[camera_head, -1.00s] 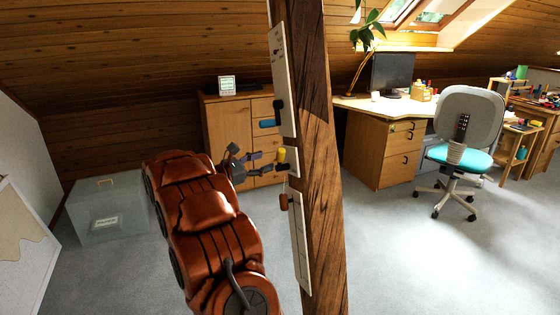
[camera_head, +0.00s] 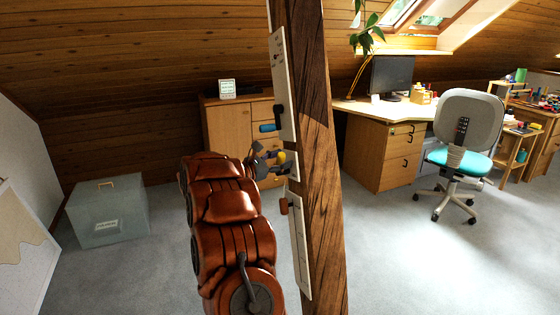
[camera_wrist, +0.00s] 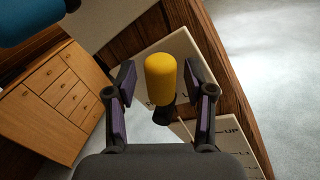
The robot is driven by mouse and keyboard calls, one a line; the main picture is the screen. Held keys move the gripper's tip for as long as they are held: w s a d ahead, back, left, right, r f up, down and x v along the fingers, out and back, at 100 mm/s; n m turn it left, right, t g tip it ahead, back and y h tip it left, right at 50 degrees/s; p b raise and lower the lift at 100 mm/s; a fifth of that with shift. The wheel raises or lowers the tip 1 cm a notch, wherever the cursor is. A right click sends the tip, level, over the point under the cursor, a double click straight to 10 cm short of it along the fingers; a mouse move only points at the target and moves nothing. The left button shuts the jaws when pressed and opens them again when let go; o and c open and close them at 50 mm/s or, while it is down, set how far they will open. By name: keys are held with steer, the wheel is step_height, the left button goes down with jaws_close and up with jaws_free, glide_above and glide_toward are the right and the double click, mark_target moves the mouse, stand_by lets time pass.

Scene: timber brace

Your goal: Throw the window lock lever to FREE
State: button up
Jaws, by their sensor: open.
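A lever with a yellow knob (camera_wrist: 160,78) stands out from a small white plate (camera_wrist: 185,48) on the timber post; in the head view the knob (camera_head: 279,157) is partly hidden by my gripper (camera_head: 274,160). The plate's lettering is mostly covered, so I cannot read which lever it names. In the wrist view my gripper (camera_wrist: 160,82) is open, with one purple-padded finger on each side of the knob and visible gaps on both sides. A blue-handled lever (camera_head: 268,128) is on the plate above. A reddish-brown-handled lever (camera_head: 284,205) is on the plate below.
The slanted timber post (camera_head: 320,190) carries the plates on its left side. Behind are a wooden cabinet (camera_head: 228,135), a desk (camera_head: 375,150) and an office chair (camera_head: 470,120). The carpet between is clear.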

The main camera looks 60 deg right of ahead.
steer(key=shift+c, duration=0.3)
jaws_close()
stand_by(0.3)
